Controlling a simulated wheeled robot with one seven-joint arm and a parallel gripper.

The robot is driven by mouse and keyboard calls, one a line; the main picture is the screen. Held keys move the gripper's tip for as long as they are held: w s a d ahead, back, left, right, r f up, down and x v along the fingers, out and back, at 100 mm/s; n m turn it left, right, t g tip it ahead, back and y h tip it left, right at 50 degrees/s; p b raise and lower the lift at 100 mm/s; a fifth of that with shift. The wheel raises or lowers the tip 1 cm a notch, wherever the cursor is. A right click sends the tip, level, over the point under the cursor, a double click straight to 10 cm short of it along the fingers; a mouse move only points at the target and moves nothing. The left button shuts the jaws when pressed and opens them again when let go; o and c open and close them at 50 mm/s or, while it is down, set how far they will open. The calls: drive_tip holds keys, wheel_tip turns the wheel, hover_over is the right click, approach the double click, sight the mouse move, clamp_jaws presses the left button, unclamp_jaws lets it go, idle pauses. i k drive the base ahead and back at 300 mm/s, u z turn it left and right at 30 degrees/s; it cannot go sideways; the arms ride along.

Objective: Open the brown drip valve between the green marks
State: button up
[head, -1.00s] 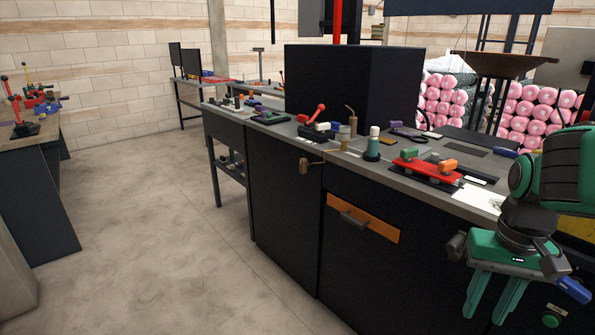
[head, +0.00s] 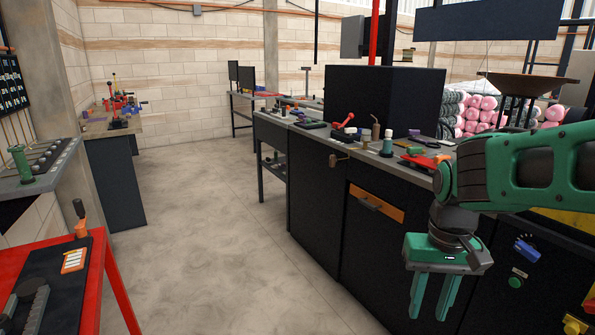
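My green gripper (head: 431,310) hangs at the right of the head view, fingers pointing down and apart, with nothing between them. It is in front of the black cabinet, below the counter top. A small brown piece (head: 337,161) sticks out at the counter's front edge, left of the gripper and farther away. A brown upright piece with a thin stem (head: 375,131) stands on the counter. I cannot tell which of these, if either, is the drip valve. No green marks around a valve can be made out.
The black cabinet (head: 312,200) has an orange drawer panel (head: 392,209). A red-handled device (head: 344,122) and a white-topped green bottle (head: 387,146) stand on its counter. A red table (head: 90,305) is at the near left. Open concrete floor (head: 210,240) lies between.

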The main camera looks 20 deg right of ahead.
sight(333, 160)
drive_tip(key=u, duration=0.1)
drive_tip(key=k, duration=0.3)
drive_tip(key=i, duration=1.1)
drive_tip(key=z, duration=0.5)
drive_tip(key=i, duration=1)
